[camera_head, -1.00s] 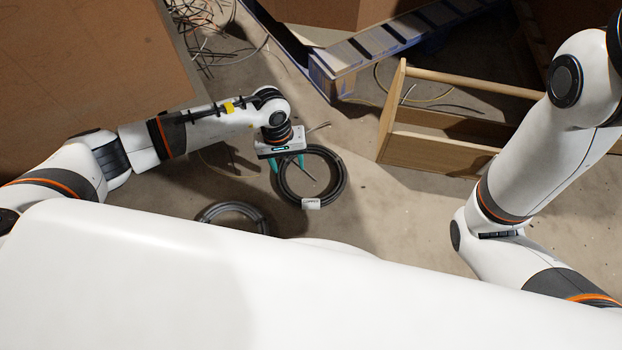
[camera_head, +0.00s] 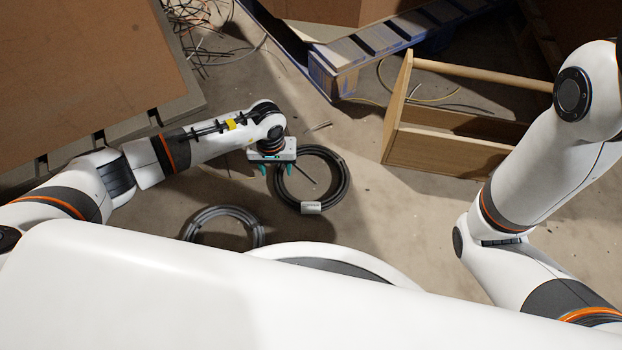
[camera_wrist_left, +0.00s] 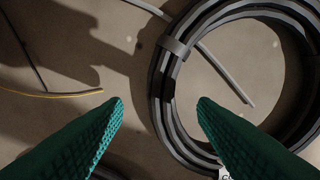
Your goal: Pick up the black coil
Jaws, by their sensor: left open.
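The black coil (camera_head: 344,182) lies flat on the floor in the middle of the head view, with a pale tag on its near side. In the left wrist view the coil (camera_wrist_left: 164,75) fills the right half, and a grey band wraps its upper left. My left gripper (camera_head: 276,170) is open above the coil's left side. In the wrist view its green fingertips (camera_wrist_left: 160,103) stand apart, with the coil's left rim between them in the picture. I cannot tell the height gap. My right arm shows, but its gripper is out of view.
A grey coil (camera_head: 257,229) lies nearer to me, left of the black one. A wooden tote (camera_head: 440,155) stands at the right. A blue-edged pallet (camera_head: 345,62) is behind, and a brown board (camera_head: 90,60) is at the left. Loose wires lie around. Bare floor lies right of the coil.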

